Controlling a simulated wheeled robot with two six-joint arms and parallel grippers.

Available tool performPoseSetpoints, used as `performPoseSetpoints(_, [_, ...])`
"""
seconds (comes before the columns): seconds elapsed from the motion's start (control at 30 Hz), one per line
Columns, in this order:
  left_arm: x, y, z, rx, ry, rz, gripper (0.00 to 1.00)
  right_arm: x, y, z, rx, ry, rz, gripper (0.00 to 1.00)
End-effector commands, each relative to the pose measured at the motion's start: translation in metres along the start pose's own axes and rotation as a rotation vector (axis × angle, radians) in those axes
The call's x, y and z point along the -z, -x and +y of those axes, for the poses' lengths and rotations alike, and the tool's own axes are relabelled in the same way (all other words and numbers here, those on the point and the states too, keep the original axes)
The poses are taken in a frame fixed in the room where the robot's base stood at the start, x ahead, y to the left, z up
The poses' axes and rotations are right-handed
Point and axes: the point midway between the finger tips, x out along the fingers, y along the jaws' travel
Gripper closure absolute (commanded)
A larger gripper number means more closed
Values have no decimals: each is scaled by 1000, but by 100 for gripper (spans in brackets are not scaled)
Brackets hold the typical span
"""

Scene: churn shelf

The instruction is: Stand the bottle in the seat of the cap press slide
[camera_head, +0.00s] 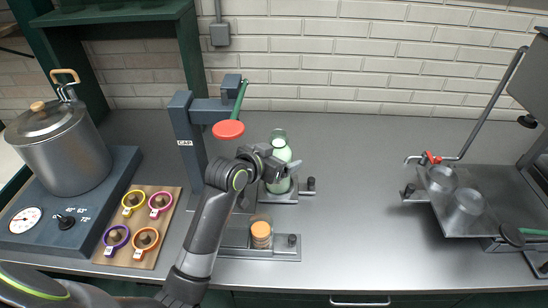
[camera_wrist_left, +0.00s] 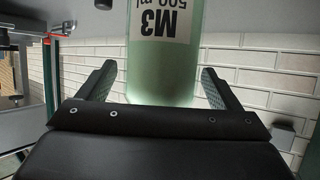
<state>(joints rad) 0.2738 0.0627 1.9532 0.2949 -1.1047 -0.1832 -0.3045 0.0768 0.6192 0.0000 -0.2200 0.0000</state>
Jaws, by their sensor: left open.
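A pale green bottle (camera_head: 281,171) stands upright, its lower part at the cap press slide (camera_head: 285,199). The gripper partly covers it, so I cannot tell whether its base sits fully in the seat. My left gripper (camera_head: 274,165) is open, with its fingers on either side of the bottle. In the left wrist view the bottle (camera_wrist_left: 163,75), labelled M3 500 ml, is between the two fingers (camera_wrist_left: 160,88), with a gap showing beside it. The blue-grey cap press (camera_head: 183,130) stands left of the bottle, with a green lever and red pad. My right gripper is not in view.
Orange caps (camera_head: 261,231) stand in a front metal holder (camera_head: 272,254). The counter between is clear.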

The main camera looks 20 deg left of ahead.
Motion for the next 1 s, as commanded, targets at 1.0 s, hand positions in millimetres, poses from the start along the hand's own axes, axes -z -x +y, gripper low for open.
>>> performPoseSetpoints(1.0, [0, 120, 0, 0, 0, -1, 14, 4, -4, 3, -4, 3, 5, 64])
